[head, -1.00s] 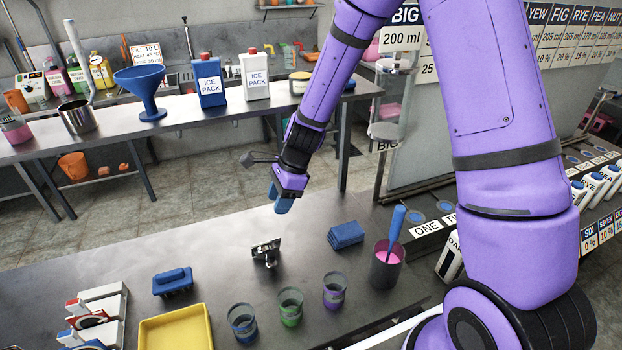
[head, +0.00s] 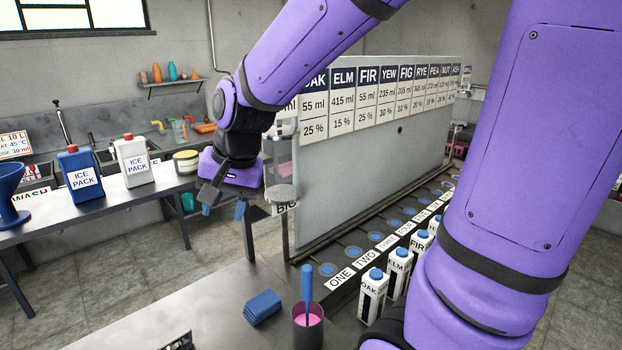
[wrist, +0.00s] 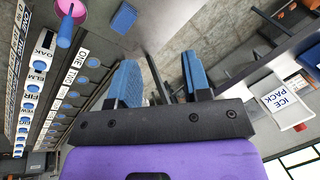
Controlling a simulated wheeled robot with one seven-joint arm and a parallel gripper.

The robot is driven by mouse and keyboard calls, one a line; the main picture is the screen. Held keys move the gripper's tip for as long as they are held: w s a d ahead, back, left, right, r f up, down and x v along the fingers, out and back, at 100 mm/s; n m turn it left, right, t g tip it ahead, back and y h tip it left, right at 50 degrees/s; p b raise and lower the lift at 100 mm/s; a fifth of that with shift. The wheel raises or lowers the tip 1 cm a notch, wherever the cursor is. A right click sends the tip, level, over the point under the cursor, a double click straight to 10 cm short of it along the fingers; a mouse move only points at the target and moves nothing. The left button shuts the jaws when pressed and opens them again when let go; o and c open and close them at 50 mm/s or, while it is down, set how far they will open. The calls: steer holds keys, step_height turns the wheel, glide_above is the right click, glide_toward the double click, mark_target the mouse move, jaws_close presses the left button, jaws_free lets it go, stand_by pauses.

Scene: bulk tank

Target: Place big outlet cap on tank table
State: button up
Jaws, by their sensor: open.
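My gripper (head: 223,207) is raised beyond the near dark table (head: 222,300), its two blue fingers pointing down. In the wrist view the fingers of my gripper (wrist: 160,80) stand apart with nothing between them. A small stand with a sign reading BIG (head: 285,207) is just right of my gripper, with pale round pieces above the sign, partly behind my arm. I cannot tell whether one of these is the big outlet cap. I cannot make out a tank, and no table is marked as the tank table.
A blue block (head: 262,307) and a dark cup (head: 308,330) with pink contents stand on the near table. White cartons (head: 373,295) line the rail at right, below a sign panel (head: 380,160). Ice packs (head: 80,180) stand on the left bench. Floor shows between the tables.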

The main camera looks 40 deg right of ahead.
steer(key=s+d+r+n+t+h, duration=0.1)
steer(key=s+d+r+n, duration=0.2)
steer(key=s, duration=0.4)
steer(key=s+d+r+n+t+h, duration=0.1)
steer(key=s+d+r+n, duration=0.2)
steer(key=s, duration=0.4)
steer(key=shift+s+d+r+n, duration=0.35)
steer(key=shift+d+r+n, duration=0.05)
steer(key=shift+r, duration=0.4)
